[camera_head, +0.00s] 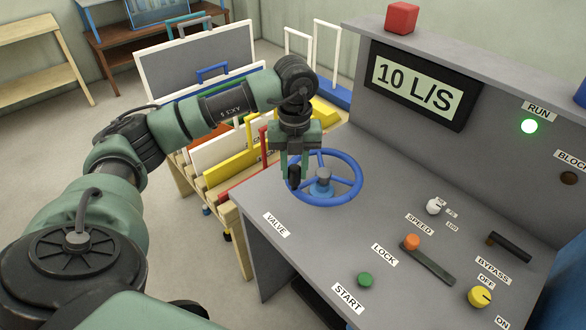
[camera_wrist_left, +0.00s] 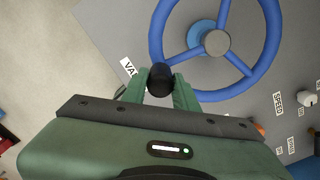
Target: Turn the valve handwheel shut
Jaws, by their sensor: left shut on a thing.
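The blue valve handwheel (camera_head: 342,201) lies flat above the grey console top, on a blue stem with a grey hub. A label reading VALVE is near it. My left gripper (camera_head: 293,176) comes down from above at the wheel's left rim. In the left wrist view the gripper (camera_wrist_left: 160,82) is shut on a black knob (camera_wrist_left: 160,79) at the edge of the blue wheel (camera_wrist_left: 258,75). In the head view the fingers partly hide the knob. My right gripper is in neither view.
The console has a display (camera_head: 422,86) reading 10 L/S and a lit green RUN lamp (camera_head: 529,126). Right of the wheel are a white SPEED knob (camera_head: 433,206), an orange LOCK lever knob (camera_head: 411,242), a green START button (camera_head: 366,279) and a yellow knob (camera_head: 480,296). A rack of boards stands left.

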